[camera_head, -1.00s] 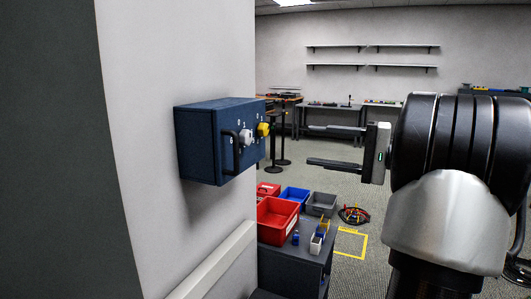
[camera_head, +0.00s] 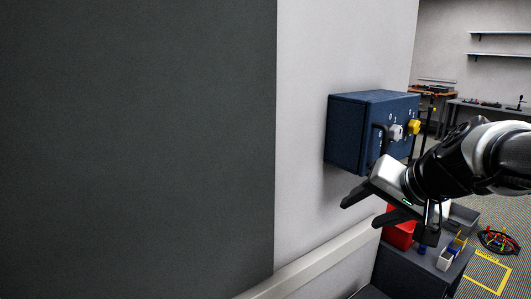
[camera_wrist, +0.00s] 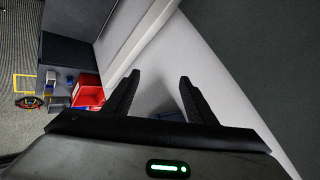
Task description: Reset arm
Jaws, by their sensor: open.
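My gripper (camera_head: 368,204) is open, with its two black fingers apart, in front of and below the dark blue wall box in the head view. The blue box (camera_head: 350,130) is fixed to the white wall and carries a grey knob (camera_head: 396,132), a yellow knob (camera_head: 414,127) and a dark handle. My forearm and wrist partly cover the view below the box.
A dark cabinet (camera_head: 415,275) below the box bears a red bin (camera_head: 400,236), a grey bin (camera_head: 464,218) and small holders. Coloured cables (camera_head: 497,240) lie on the floor by a yellow outline (camera_head: 490,275). The white wall (camera_head: 345,40) and a dark panel (camera_head: 140,150) stand at left.

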